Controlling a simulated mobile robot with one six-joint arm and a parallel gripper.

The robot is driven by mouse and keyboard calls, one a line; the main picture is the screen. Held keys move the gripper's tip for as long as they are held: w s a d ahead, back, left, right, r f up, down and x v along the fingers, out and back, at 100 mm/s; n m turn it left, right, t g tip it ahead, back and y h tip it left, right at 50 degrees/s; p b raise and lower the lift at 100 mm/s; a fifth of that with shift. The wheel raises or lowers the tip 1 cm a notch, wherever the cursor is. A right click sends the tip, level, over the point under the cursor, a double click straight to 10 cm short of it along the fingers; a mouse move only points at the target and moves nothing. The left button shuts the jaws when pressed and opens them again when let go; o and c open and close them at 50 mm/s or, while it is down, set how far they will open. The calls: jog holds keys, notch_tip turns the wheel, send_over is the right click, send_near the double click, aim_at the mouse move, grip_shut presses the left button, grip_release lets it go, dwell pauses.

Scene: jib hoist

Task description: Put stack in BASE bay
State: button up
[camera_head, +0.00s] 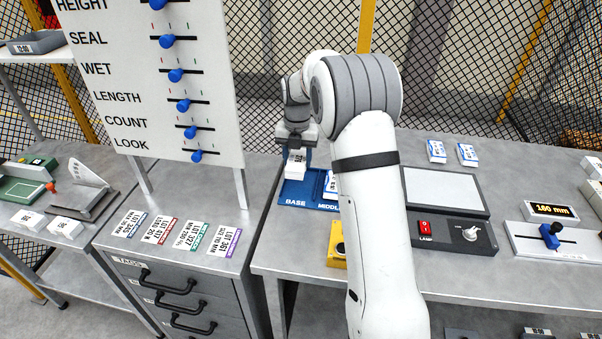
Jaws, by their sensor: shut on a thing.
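My gripper (298,148) points down over the left end of the blue tray and is shut on a small white stack (296,162) with a dark printed label. The stack is at or just above the BASE bay (293,190) of the tray; I cannot tell whether it touches the bay floor. The neighbouring MIDDLE bay (325,204) holds a white and blue pack (331,184). My arm hides the tray's right part.
A yellow block (337,246) stands at the bench's front edge. A lamp panel (452,236) is right of my arm, with two packs (436,151) behind it. A slider board (160,75) stands left above tag cards (186,236).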

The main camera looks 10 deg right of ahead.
aim_at(300, 157)
jog(key=f, duration=0.3)
jog(key=shift+w+d+f, duration=0.1)
jog(key=shift+d, duration=0.25)
notch_tip(300, 157, down, 3)
jog(key=shift+d+p, duration=0.1)
jog(key=shift+p, duration=0.35)
jog(key=shift+f, duration=0.3)
jog(key=o, duration=0.8)
jog(key=shift+f, duration=0.1)
